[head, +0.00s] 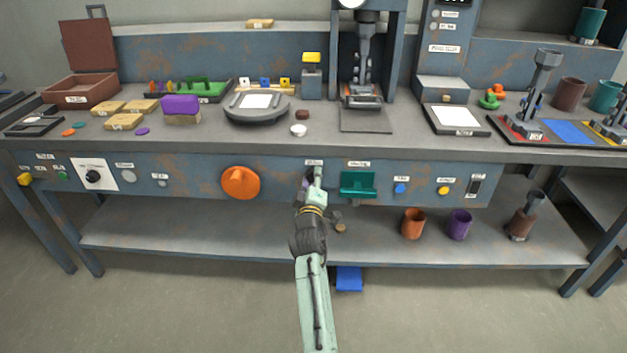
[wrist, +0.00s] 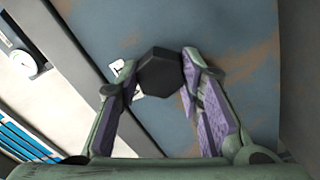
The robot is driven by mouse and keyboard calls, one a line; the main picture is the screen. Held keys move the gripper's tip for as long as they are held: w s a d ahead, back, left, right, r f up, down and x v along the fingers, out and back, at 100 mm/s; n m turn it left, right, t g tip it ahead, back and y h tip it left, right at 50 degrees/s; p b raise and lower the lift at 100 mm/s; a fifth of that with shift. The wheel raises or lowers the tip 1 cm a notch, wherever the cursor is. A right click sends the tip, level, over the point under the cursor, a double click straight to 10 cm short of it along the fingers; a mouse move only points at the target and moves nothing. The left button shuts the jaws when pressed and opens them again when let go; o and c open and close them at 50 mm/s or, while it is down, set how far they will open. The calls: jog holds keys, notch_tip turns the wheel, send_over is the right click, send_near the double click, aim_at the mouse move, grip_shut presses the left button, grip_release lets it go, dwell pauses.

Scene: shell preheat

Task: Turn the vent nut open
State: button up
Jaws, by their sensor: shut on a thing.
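The vent nut is a dark six-sided nut (wrist: 160,72) on the blue-grey, rust-marked front panel. It shows in the wrist view between my two finger pads. My gripper (wrist: 152,80) is shut on it, with one purple-lined finger on each side. In the head view my gripper (head: 315,177) reaches the panel just below a small white label. There the nut is mostly hidden by my gripper, and its turn angle cannot be told.
On the same panel, a large orange knob (head: 240,183) is to the left and a green handle (head: 358,184) is close on the right. A blue button (head: 400,188) is further right. The lower shelf (head: 160,235) holds an orange cup (head: 413,223) and a purple cup (head: 459,224).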

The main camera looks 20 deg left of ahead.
jog(key=shift+f+b, duration=0.1)
jog(key=shift+b, duration=0.2)
jog(key=m+b, duration=0.2)
jog(key=m, duration=0.2)
jog(key=shift+f, duration=0.1)
jog(key=m+b, duration=0.3)
jog(key=m, duration=0.2)
jog(key=shift+m, duration=0.3)
jog(key=shift+b, duration=0.3)
jog(key=o, duration=1.2)
jog(key=shift+c, duration=0.2)
jog(key=v, duration=1.2)
jog(key=shift+r, duration=0.2)
